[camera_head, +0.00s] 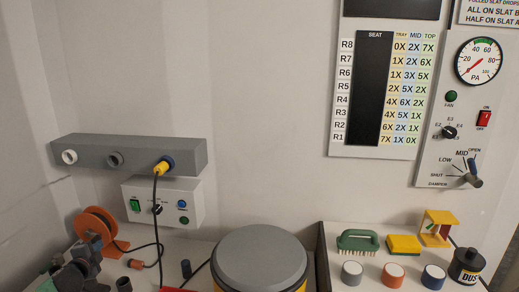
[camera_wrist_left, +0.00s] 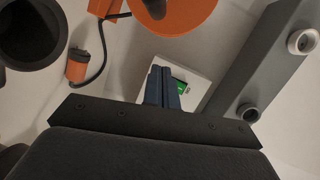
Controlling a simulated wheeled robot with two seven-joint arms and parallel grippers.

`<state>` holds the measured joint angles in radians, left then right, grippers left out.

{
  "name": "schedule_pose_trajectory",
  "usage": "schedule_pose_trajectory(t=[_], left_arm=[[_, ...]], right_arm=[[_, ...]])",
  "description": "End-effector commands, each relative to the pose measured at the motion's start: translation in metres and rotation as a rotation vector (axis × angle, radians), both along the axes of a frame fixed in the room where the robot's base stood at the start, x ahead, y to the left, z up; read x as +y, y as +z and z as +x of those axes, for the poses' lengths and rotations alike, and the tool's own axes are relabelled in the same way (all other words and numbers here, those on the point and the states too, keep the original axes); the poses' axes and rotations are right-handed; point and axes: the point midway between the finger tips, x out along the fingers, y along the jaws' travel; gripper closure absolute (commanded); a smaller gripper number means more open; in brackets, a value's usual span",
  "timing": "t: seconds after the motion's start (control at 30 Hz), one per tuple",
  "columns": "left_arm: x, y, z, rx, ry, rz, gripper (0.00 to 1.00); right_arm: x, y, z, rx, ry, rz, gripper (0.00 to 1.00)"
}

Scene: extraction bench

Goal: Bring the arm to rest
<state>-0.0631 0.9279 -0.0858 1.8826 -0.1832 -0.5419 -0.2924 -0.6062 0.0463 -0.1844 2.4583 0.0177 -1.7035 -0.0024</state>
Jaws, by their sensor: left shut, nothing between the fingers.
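My left gripper (camera_head: 94,247) is at the lower left of the head view, near the orange reel. In the left wrist view its two dark blue fingers (camera_wrist_left: 162,86) lie together, shut with nothing between them. They point toward the white control box with a green switch and overlap part of it in that view. The fingers look clear of the box, but the gap is hard to judge. My right gripper is not in view.
The orange reel (camera_head: 97,226) stands close to my left gripper. A grey bar with round ports (camera_head: 130,154) runs above the control box (camera_head: 164,201); a yellow plug with a black cable (camera_head: 155,215) sits in it. A grey-lidded drum (camera_head: 262,258) stands right of them.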

Motion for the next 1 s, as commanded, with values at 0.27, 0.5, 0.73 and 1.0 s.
schedule_pose_trajectory(t=[0.27,0.5,0.73,1.0], left_arm=[[-0.015,-0.009,-0.043,0.131,0.316,-0.194,1.00],[-0.100,-0.066,-0.124,0.325,0.532,-0.430,1.00],[-0.187,-0.113,-0.207,0.520,0.635,-0.595,1.00],[-0.282,-0.142,-0.294,0.719,0.666,-0.759,1.00]], right_arm=[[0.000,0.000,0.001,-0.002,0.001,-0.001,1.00],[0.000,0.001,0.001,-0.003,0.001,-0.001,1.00],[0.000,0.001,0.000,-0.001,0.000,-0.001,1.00],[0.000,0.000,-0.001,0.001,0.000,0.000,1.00]])
